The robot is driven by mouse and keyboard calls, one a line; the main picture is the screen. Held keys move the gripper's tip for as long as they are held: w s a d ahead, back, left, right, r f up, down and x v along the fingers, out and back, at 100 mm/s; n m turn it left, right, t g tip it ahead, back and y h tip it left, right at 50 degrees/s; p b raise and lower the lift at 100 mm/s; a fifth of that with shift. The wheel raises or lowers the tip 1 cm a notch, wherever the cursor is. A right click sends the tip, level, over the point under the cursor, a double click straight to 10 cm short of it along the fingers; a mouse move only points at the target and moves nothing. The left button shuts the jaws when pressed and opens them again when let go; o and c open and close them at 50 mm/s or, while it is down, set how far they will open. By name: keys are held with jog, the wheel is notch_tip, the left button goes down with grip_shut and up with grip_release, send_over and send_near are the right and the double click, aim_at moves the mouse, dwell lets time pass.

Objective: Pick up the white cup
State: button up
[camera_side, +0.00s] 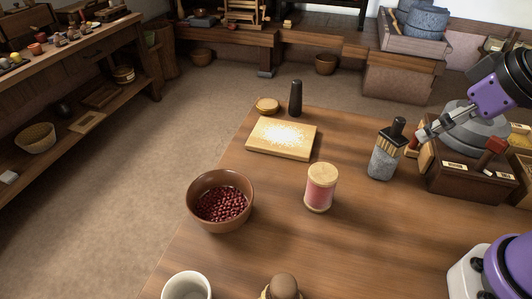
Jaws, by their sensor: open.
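The white cup (187,287) stands upright near the bottom edge of the side view, left of centre. Its rim and part of its pale inside show, and its lower part is cut off by the frame. My gripper (420,137) is at the right, at the end of my purple and silver arm, near a brush holder and a dark wooden box. It is open, is far from the cup and is small in the picture. I see nothing held in it.
Beside the cup are a brown bowl of red beans (221,204) and a round-topped wooden thing (284,287). A pink jar (320,187), floured board (282,139), dark pestle (296,98), brush holder (384,160) and wooden box (458,178) stand farther off. The table's middle right is clear.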

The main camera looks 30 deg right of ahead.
jog(key=w+a+m+y, duration=0.2)
jog(key=w+a, duration=0.2)
jog(key=a, duration=0.2)
jog(key=m+g+y, duration=0.7)
jog(key=m+y, duration=0.4)
jog(key=m, duration=0.3)
send_over(188, 298)
jog(key=d, duration=0.5)
notch_tip(188, 298, down, 8)
jog(key=f, duration=0.5)
jog(key=shift+s+f, duration=0.3)
jog(key=shift+s, duration=0.05)
jog(key=x, duration=0.5)
jog(key=shift+s+a+f, duration=0.1)
jog(key=shift+f, duration=0.2)
jog(key=c, duration=1.1)
